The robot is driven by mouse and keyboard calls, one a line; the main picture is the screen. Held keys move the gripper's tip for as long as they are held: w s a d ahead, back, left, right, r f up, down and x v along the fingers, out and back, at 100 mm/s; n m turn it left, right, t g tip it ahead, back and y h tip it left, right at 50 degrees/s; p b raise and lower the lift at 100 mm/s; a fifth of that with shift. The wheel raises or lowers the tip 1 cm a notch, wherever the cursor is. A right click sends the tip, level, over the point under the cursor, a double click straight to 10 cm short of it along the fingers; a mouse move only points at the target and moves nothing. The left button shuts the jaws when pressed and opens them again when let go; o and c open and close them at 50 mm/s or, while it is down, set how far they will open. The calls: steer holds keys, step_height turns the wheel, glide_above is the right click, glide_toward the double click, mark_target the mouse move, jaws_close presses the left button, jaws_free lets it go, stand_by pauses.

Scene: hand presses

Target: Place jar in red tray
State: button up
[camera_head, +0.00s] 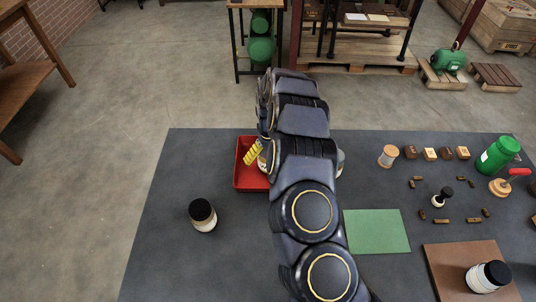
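The red tray (239,182) lies on the dark table, left of my arm. Its right part is hidden behind my arm. A yellow piece with dark stripes (253,152) shows over the tray beside my arm; I cannot tell what it belongs to. A white jar with a black lid (202,215) stands upright on the table, left of and nearer than the tray. Another white jar with a black lid (487,276) is on the brown board at the lower right. My gripper is hidden by my arm links, so its fingers and any hold cannot be made out.
A green mat (377,231) lies right of my arm. A small cork-coloured-lid jar (388,157), small wooden blocks (430,154), a green bottle (498,154) and a red-handled stamp (507,181) fill the right side. The table's left front is mostly clear.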

step_height(320, 180, up, 12)
steer(key=shift+f, duration=0.15)
steer(key=shift+s+r, duration=0.1)
steer(key=shift+r, duration=0.3)
steer(key=s+d+r+m, duration=0.1)
steer(key=s+d+r, duration=0.3)
steer(key=s+r, duration=1)
steer(key=s+d+m+g, duration=0.1)
steer(key=s+d+m, duration=0.1)
steer(key=s, duration=0.9)
steer(key=s+d+m, duration=0.2)
steer(key=s+d, duration=0.2)
steer(key=s, duration=0.8)
steer(key=shift+s+d+r+g, duration=0.2)
steer(key=shift+s+d+g, duration=0.05)
steer(key=shift+d+g, duration=0.15)
